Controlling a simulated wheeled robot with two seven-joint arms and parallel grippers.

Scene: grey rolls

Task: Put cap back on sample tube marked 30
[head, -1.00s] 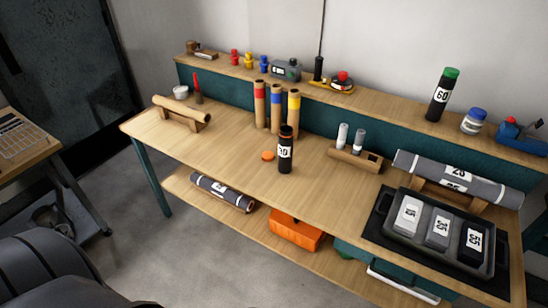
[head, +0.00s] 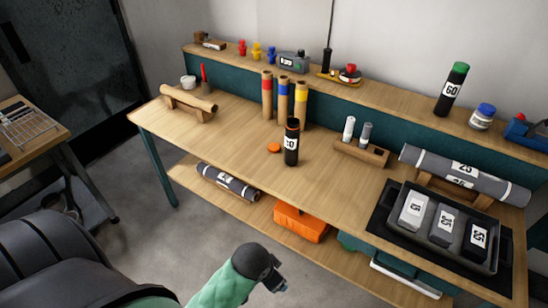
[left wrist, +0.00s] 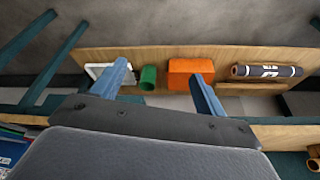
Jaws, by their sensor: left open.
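The dark sample tube (head: 291,145) stands upright on the bench top, with an orange ring near its top and a white label that seems to read 30. An orange cap (head: 274,148) lies flat on the bench just left of the tube, apart from it. My left gripper (head: 278,286) is low in front of the bench, well short of both. In the left wrist view its two blue fingers (left wrist: 160,70) are spread with nothing between them. Neither tube nor cap can be made out in that view. My right gripper is not in view.
Cardboard tubes (head: 284,101) with coloured bands stand behind the sample tube. A wooden holder (head: 362,153) with two small vials is to its right. A black tray (head: 442,226) of labelled blocks lies farther right. An orange box (head: 300,222) sits on the lower shelf. The bench front is clear.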

